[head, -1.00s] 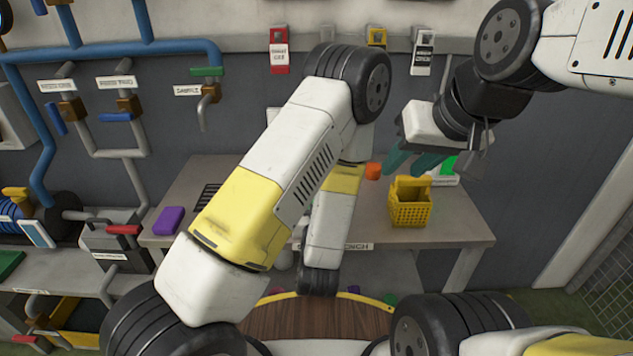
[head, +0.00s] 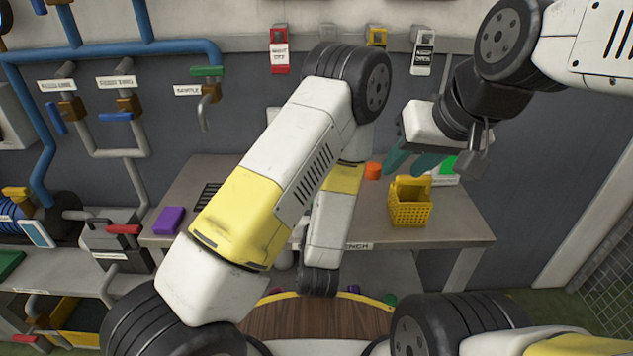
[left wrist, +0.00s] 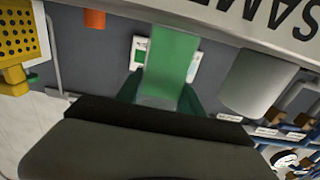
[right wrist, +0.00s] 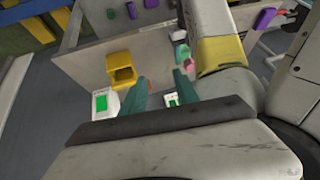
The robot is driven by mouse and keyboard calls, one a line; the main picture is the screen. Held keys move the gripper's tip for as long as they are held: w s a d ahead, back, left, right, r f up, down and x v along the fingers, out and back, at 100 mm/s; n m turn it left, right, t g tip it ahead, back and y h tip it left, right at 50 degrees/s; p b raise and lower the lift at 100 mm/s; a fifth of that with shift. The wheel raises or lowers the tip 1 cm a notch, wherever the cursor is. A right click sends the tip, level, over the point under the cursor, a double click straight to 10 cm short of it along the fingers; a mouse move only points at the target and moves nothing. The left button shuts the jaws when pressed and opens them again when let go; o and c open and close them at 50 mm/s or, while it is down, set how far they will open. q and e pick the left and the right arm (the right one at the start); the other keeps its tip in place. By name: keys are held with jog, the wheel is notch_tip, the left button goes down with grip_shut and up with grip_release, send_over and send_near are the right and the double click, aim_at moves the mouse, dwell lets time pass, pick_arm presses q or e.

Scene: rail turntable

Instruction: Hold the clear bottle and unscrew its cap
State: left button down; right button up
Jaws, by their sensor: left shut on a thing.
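My left gripper (left wrist: 160,95) shows in the left wrist view, its teal fingers shut on a see-through, green-looking thing (left wrist: 173,55), which I take for the clear bottle. No cap on it can be made out. In the head view my left arm hides this gripper and the bottle. My right gripper (head: 415,160) is at the upper right of the head view, above the back of the bench. In the right wrist view (right wrist: 160,90) its teal fingers stand apart with nothing held between them.
The bench (head: 450,225) carries a yellow basket (head: 410,208), an orange piece (head: 373,171) and a purple block (head: 169,220). A white box with a green face (right wrist: 103,102) shows near my right fingers. Pipes and valves (head: 128,105) line the wall. A round wooden top (head: 310,318) lies in front.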

dwell(0.4)
jog(key=o, duration=0.5)
jog(key=shift+o, duration=0.3)
jog(key=shift+w+d+f, duration=0.1)
jog(key=shift+w, duration=0.1)
jog(key=w+d+f+m+g+h, duration=0.35)
jog(key=w+f+g, duration=0.25)
jog(key=w+g, duration=0.3)
jog(key=w+a+r+n+t+y, duration=0.1)
jog(key=w+a+r, duration=0.1)
jog(key=w+a, duration=0.5)
jog(key=w+a+r+n+t, duration=0.1)
jog(key=w+a+n+t, duration=0.15)
jog(key=a, duration=0.85)
jog(key=shift+m+g, duration=0.3)
jog(key=shift+g, duration=0.05)
notch_tip(320, 180, down, 12)
jog(key=shift+w+d+r, duration=0.1)
jog(key=shift+w+r, duration=0.05)
jog(key=shift+r, duration=0.1)
jog(key=shift+c, duration=0.2)
